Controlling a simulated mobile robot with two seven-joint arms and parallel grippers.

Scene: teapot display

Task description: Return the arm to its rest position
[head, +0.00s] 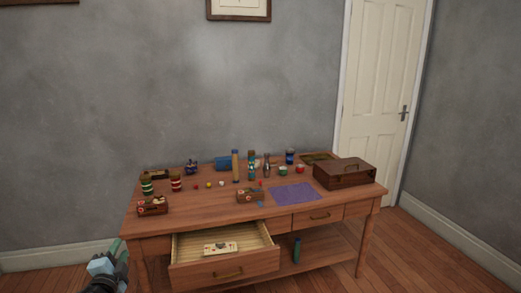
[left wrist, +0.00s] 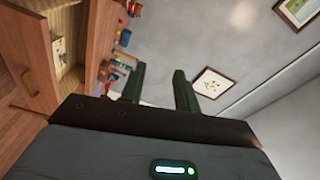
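My left gripper (head: 118,250) shows at the lower left of the head view, in front of the table's left end and apart from everything on it. In the left wrist view its two dark green fingers (left wrist: 160,88) stand apart with nothing between them, so it is open and empty. That view is turned sideways, with the wall beyond the fingers. My right gripper is in neither view.
The wooden table (head: 215,196) bears jars, small boxes, bottles, a purple cloth (head: 295,193) and a brown chest (head: 344,174). Its left drawer (head: 226,266) is pulled open, with cards (head: 220,248) inside. Floor is clear at right.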

